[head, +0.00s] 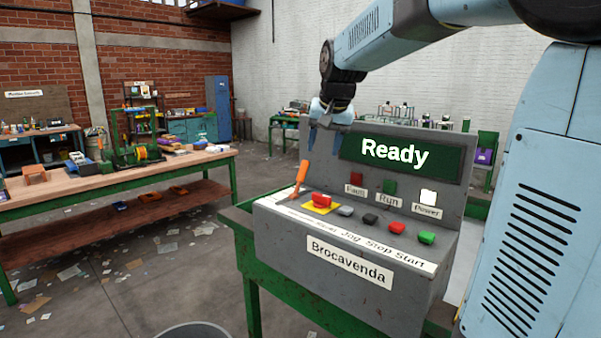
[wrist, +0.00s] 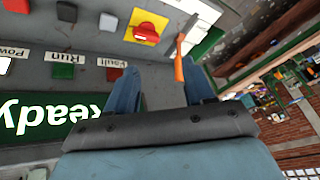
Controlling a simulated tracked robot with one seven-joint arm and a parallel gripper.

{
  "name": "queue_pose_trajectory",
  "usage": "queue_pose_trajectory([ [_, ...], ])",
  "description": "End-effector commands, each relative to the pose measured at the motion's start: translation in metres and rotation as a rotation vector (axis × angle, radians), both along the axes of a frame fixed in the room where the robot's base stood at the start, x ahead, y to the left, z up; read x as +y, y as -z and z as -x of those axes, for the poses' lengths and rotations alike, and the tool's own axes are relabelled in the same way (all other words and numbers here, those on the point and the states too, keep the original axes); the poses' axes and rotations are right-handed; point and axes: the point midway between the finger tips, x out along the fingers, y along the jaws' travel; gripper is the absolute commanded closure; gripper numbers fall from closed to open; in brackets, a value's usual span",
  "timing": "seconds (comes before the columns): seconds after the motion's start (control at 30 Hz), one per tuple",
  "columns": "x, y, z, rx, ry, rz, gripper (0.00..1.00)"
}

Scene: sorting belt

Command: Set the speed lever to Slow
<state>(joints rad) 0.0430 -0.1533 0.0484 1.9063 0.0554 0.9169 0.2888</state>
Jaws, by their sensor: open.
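The orange-handled speed lever (head: 301,176) stands at the left end of the grey control console, tilted with its top to the right. Its position labels are too small to read. My gripper (head: 326,156) is open and empty, pointing down just above and to the right of the lever top in the head view. In the wrist view, the lever (wrist: 180,68) shows beyond my gripper (wrist: 162,76), in line with the gap and nearer the right finger. I see no contact.
The console (head: 350,273) carries a red button on a yellow plate (head: 320,202) beside the lever, and grey, black, red and green buttons further right. A screen (head: 400,155) reading "Ready" rises behind. A workbench (head: 215,160) stands at left; the floor between is littered with paper.

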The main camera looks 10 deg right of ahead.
Motion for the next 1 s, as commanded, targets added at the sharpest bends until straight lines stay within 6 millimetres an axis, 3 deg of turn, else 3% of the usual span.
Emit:
queue_pose_trajectory([
  [0.03, -0.001, 0.001, -0.022, 0.006, 0.015, -0.012, 0.47],
  [0.2, -0.002, 0.004, -0.084, 0.012, 0.071, -0.054, 0.47],
  [0.4, -0.005, 0.011, -0.131, 0.016, 0.115, -0.087, 0.47],
  [0.67, -0.005, 0.019, -0.151, 0.017, 0.132, -0.101, 0.47],
  [1.0, -0.001, 0.066, -0.173, 0.019, 0.131, -0.100, 0.47],
])
